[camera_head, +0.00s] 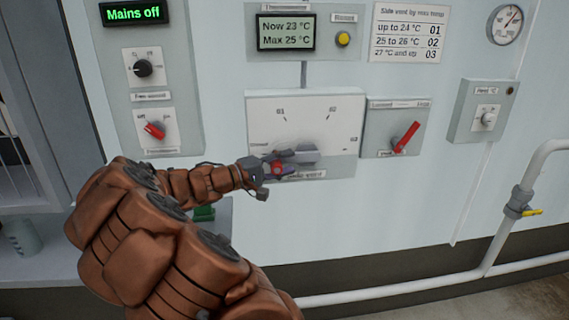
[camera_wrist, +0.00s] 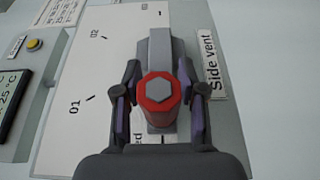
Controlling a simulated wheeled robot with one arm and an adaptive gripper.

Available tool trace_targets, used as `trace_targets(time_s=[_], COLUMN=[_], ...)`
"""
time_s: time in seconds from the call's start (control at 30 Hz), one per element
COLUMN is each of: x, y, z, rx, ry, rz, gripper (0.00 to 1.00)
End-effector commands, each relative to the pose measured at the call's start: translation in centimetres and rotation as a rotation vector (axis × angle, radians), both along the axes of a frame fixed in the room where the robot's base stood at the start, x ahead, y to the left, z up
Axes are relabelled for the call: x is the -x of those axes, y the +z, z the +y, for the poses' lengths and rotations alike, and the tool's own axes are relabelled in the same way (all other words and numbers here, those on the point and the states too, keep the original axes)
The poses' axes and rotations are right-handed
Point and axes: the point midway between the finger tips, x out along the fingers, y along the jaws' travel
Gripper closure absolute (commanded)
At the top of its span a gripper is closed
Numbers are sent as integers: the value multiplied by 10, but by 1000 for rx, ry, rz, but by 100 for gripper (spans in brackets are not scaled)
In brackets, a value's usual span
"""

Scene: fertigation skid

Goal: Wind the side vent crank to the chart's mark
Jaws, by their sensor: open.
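The side vent crank (camera_head: 305,155) is a grey arm on a white dial plate (camera_head: 330,112) with marks 01, 02 and more. Its red knob (camera_wrist: 158,100) points left and slightly down from the hub, near the "closed" end. My gripper (camera_head: 277,166) is at the knob; in the wrist view my gripper (camera_wrist: 158,82) has its fingers apart on both sides of the knob, with no clear grip. The chart (camera_head: 408,33) lists up to 24 °C 01, 25 to 26 °C 02, 27 °C and up 03. The display (camera_head: 286,33) reads Now 23 °C, Max 25 °C.
A red lever (camera_head: 407,137) on its own plate, right of the crank, tilts up and right. A box with a small knob (camera_head: 488,119), a gauge (camera_head: 506,25) and a pipe with a yellow valve handle (camera_head: 530,212) are further right.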

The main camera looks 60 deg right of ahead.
Motion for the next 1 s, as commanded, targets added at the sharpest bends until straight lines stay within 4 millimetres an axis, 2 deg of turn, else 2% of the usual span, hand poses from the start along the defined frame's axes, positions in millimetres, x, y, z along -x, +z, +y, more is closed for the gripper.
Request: trace_targets(time_s=[0.2, 0.57, 1.0], x=[0, 0, 0], y=[0, 0, 0], z=[0, 0, 0], rx=[0, -1, -2], ry=[0, 0, -1], rz=[0, 0, -1], gripper=[61, 99, 100])
